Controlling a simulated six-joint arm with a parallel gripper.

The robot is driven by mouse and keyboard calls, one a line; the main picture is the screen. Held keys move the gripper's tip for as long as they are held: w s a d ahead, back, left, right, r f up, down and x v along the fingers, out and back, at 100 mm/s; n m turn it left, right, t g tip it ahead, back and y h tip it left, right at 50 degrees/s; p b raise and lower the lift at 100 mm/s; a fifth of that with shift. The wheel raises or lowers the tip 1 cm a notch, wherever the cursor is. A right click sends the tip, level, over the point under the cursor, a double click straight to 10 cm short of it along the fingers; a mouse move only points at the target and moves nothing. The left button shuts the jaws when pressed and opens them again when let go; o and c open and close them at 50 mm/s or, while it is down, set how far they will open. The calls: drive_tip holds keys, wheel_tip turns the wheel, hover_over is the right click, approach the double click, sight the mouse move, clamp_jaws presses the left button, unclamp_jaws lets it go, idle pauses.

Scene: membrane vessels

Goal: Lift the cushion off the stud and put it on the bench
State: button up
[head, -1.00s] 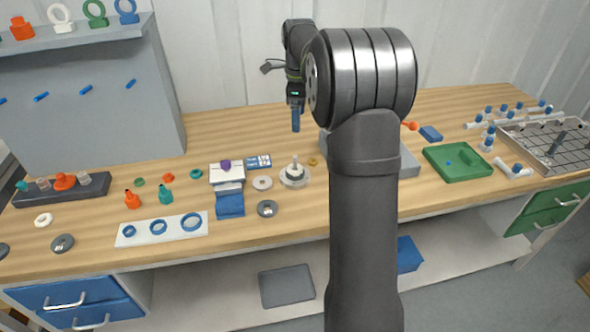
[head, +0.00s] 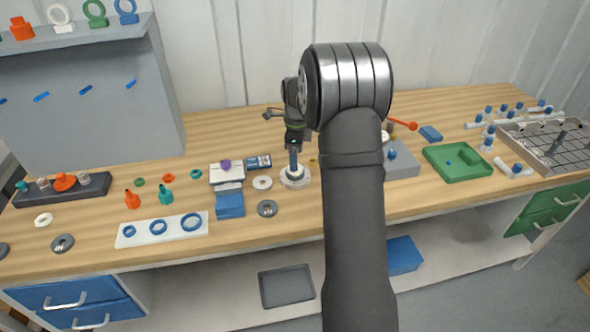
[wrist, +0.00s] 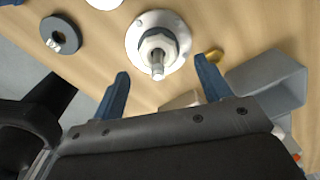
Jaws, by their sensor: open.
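A metal stud (wrist: 158,68) rises from a round, pale flange (wrist: 134,42) on the bench (wrist: 95,72). A pale, thick ring (wrist: 150,46) sits around the stud near its base; I take it for the cushion. My gripper (wrist: 162,68) is open, with its two blue fingers apart on either side of the stud's tip in the wrist view. Nothing is between them that they touch. In the head view my gripper (head: 294,162) hangs over the flange (head: 295,180) and hides most of the stud and ring.
A grey washer (head: 267,208) and a pale ring (head: 262,183) lie left of the flange. A blue block (head: 230,205) and a white box (head: 226,173) stand further left. A grey block (head: 402,163) is to the right. The bench front below the flange is clear.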

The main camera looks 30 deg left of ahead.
wheel_tip(320, 180, down, 4)
drive_tip(key=shift+s+a+r, duration=0.1)
drive_tip(key=shift+r, duration=0.1)
drive_tip(key=c, duration=1.1)
drive_tip(key=shift+o, duration=0.2)
